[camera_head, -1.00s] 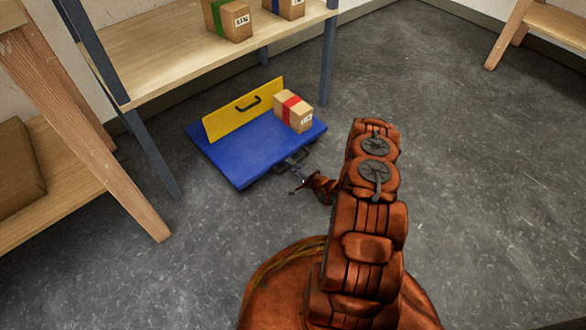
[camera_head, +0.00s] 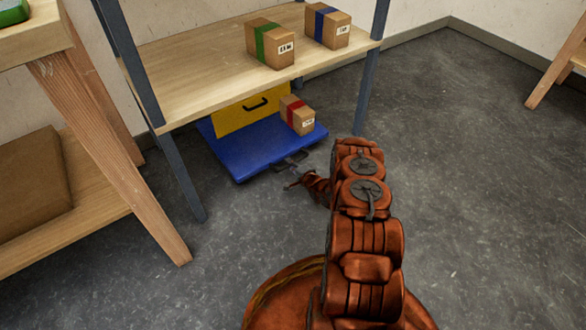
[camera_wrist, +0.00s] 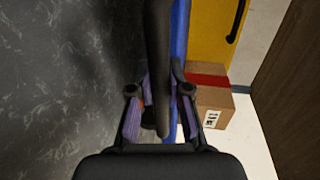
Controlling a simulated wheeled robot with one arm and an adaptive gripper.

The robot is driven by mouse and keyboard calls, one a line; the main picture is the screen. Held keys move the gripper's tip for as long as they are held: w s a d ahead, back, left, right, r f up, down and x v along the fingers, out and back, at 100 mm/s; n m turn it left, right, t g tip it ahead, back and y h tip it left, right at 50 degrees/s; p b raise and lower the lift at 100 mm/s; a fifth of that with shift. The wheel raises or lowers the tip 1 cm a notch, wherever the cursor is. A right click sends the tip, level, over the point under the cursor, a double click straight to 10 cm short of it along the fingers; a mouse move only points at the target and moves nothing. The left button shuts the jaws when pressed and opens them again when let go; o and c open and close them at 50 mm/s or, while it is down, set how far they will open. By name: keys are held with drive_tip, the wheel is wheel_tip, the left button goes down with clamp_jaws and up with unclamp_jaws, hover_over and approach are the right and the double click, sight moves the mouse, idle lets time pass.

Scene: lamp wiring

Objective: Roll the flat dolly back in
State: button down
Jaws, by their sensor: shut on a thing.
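The flat blue dolly (camera_head: 245,155) lies on the floor, its rear part under the wooden shelf. A yellow panel (camera_head: 237,115) with a dark handle stands on it, its top partly hidden by the shelf. A box with a red band (camera_head: 297,114) sits on the dolly's right side. My gripper (camera_head: 292,184) is low at the dolly's front edge, shut on the dolly's dark front handle (camera_head: 291,162). In the wrist view the fingers (camera_wrist: 158,112) close around a dark bar, with the blue edge and red-banded box (camera_wrist: 212,98) beside it.
The shelf (camera_head: 190,78) stands on grey-blue posts and holds a green-banded box (camera_head: 269,43) and a blue-banded box (camera_head: 327,26). A wooden bench leg (camera_head: 125,165) is at the left. The floor (camera_head: 480,180) at right is clear.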

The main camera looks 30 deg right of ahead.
drive_tip(key=shift+w, duration=0.25)
drive_tip(key=c, duration=1.1)
unclamp_jaws()
drive_tip(key=shift+s, duration=0.1)
drive_tip(key=v, duration=1.1)
drive_tip(key=shift+s, duration=0.4)
drive_tip(key=shift+r, duration=0.15)
